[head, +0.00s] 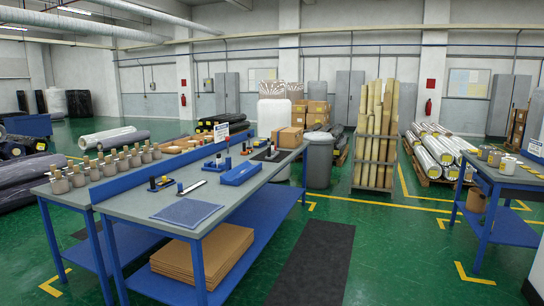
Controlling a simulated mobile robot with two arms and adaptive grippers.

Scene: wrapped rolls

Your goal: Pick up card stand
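A small white card with a blue top band (221,132), which looks like a card stand, stands upright near the far blue edge of the grey-topped workbench (145,205). A similar white and blue card (535,147) stands at the right edge of the view on another bench. I cannot tell which one the task names. Neither of my grippers is in view.
The workbench also holds a blue mat (186,212), a blue box (240,174), cardboard boxes (291,137) and several small tools. A grey bin (319,160) stands behind it. Green floor with a dark mat (314,262) lies open to its right.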

